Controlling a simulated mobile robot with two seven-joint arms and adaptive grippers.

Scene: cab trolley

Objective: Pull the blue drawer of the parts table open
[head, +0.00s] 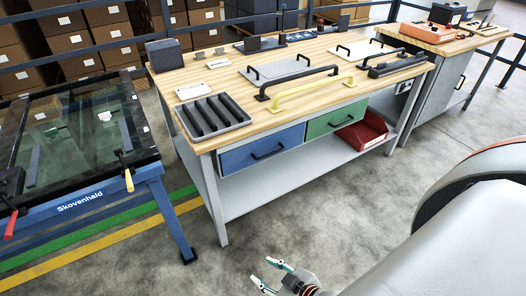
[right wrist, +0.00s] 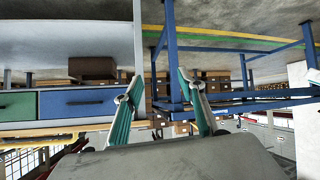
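The parts table (head: 215,172) has a wooden top and a grey frame. Its blue drawer (head: 240,159) is shut, flush under the top at the left, with a black bar handle (head: 268,153). My right gripper (head: 265,271) is open and empty, low in front of the table and apart from the drawer. In the right wrist view, which looks upside down, the blue drawer (right wrist: 70,106) and its handle lie left of the spread fingers of my right gripper (right wrist: 164,90). My left gripper is not in view.
A blue-framed trolley (head: 90,200) with a glass panel stands at the left. Loose handles and a black ribbed tray (head: 213,117) lie on the top. Floor in front is clear.

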